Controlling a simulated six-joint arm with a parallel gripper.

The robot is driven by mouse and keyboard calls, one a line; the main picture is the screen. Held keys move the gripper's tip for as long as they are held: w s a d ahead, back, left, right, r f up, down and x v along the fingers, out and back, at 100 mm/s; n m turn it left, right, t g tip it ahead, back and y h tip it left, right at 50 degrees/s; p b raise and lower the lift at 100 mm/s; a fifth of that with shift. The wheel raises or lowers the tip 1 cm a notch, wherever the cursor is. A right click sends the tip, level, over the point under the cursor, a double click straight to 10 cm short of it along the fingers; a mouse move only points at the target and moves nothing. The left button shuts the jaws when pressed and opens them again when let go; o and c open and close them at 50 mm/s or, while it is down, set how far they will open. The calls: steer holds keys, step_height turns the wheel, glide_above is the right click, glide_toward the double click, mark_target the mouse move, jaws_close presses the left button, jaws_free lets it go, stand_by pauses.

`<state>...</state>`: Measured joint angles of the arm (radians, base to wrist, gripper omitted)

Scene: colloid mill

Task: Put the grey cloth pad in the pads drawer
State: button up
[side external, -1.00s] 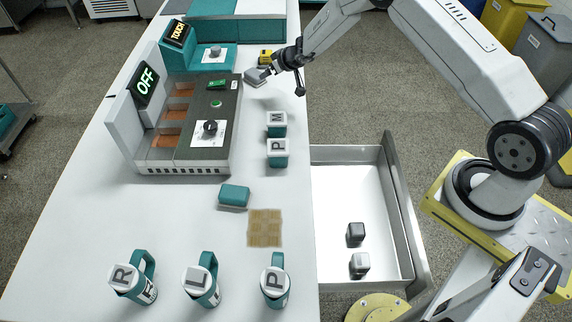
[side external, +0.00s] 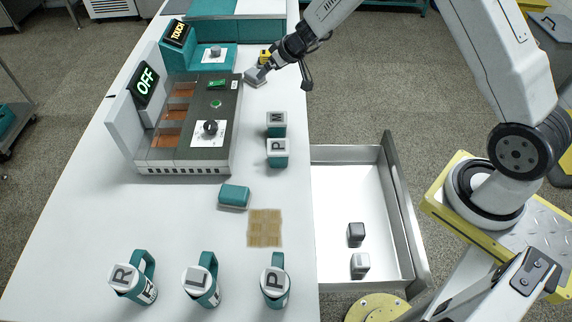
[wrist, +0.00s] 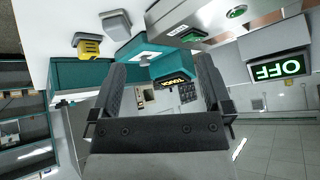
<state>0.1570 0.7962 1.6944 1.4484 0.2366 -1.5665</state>
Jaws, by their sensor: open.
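The grey cloth pad (side external: 254,78) lies on the white table beside the far end of the machine. It also shows at the top of the wrist view (wrist: 116,22), outside the span of my fingers. My gripper (side external: 266,68) is open and empty, close to the pad at its upper right in the side view; whether it touches cannot be told. Both fingers show in the wrist view (wrist: 160,78) with nothing between them. An open drawer (side external: 335,190) at the table's right side holds a dark block (side external: 355,234) and a light block (side external: 360,264).
A yellow item (side external: 265,55) stands just behind the pad. The machine with an OFF display (side external: 145,84) is left of it. Lettered canisters (side external: 277,150), a teal block (side external: 234,195), a tan mat (side external: 265,228) and several lettered mugs (side external: 275,285) stand nearer.

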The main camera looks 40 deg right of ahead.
steer(key=s+a+r+g, duration=0.1)
steer(key=s+r, duration=0.1)
steer(key=s, duration=0.8)
steer(key=s+a+r+g+h, duration=0.1)
steer(key=s+a+r+g, duration=0.1)
steer(key=s, duration=0.7)
steer(key=s+a+r+g, duration=0.1)
steer(key=s+a+r, duration=0.1)
steer(key=s, duration=0.8)
steer(key=shift+s+r+g+h, duration=0.3)
steer(key=shift+r+g+h, duration=0.1)
steer(key=shift+w, duration=0.1)
steer(key=n+t, duration=0.6)
steer(key=n, duration=3)
glide_above(255, 77)
steer(key=s+d, duration=0.2)
steer(key=s, duration=0.3)
step_height(255, 77, down, 14)
steer(key=shift+f, duration=0.2)
